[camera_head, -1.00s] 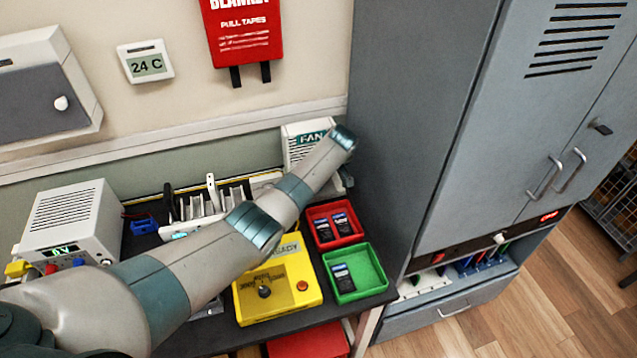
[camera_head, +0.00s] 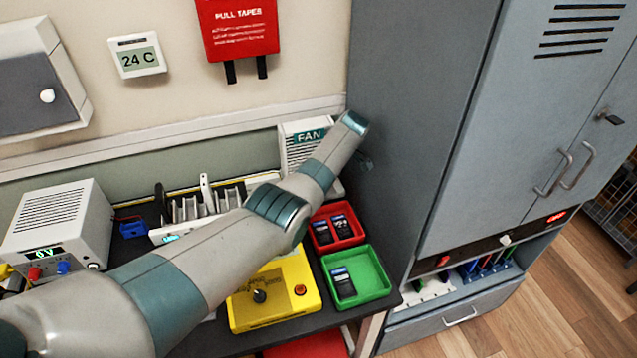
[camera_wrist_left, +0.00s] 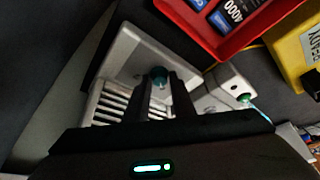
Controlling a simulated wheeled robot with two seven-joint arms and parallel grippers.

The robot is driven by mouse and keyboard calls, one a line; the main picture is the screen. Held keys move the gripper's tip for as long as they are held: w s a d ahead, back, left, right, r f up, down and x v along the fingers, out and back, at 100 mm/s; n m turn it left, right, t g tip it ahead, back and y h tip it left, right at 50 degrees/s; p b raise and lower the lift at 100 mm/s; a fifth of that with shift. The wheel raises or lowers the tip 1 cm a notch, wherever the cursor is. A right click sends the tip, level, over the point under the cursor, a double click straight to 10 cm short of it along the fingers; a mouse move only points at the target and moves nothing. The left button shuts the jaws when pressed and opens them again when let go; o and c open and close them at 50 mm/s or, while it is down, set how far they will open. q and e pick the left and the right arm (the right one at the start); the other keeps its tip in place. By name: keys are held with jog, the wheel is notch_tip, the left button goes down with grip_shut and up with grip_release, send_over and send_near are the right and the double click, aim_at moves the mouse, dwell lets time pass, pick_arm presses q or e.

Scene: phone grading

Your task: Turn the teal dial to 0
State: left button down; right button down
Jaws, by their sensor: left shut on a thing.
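The teal dial (camera_wrist_left: 158,76) is a small round knob on the front of a white slatted box, the fan unit (camera_wrist_left: 125,55), in the left wrist view. My left gripper (camera_wrist_left: 164,84) has its two dark fingers around the dial and is shut on it; the dial's marks and pointer cannot be read. In the head view the fan unit (camera_head: 303,136) with its FAN label stands at the back of the bench against the grey cabinet. My left arm crosses in front of it, hiding the dial and most of the gripper. My right gripper is not in view.
A red tray (camera_head: 353,239) and a green tray (camera_head: 384,277) hold phones in front of the fan unit. A yellow box (camera_head: 246,318) with a black knob lies beside them. A tall grey cabinet (camera_head: 412,130) closes off the right. A white power supply (camera_head: 75,215) stands left.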

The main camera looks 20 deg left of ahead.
pick_arm(q)
jog(key=c, duration=1.5)
grip_release()
jog(key=shift+c, duration=0.2)
jog(key=shift+r, duration=0.1)
jog(key=b+v, duration=0.1)
jog(key=v, duration=0.6)
jog(key=shift+d, duration=0.1)
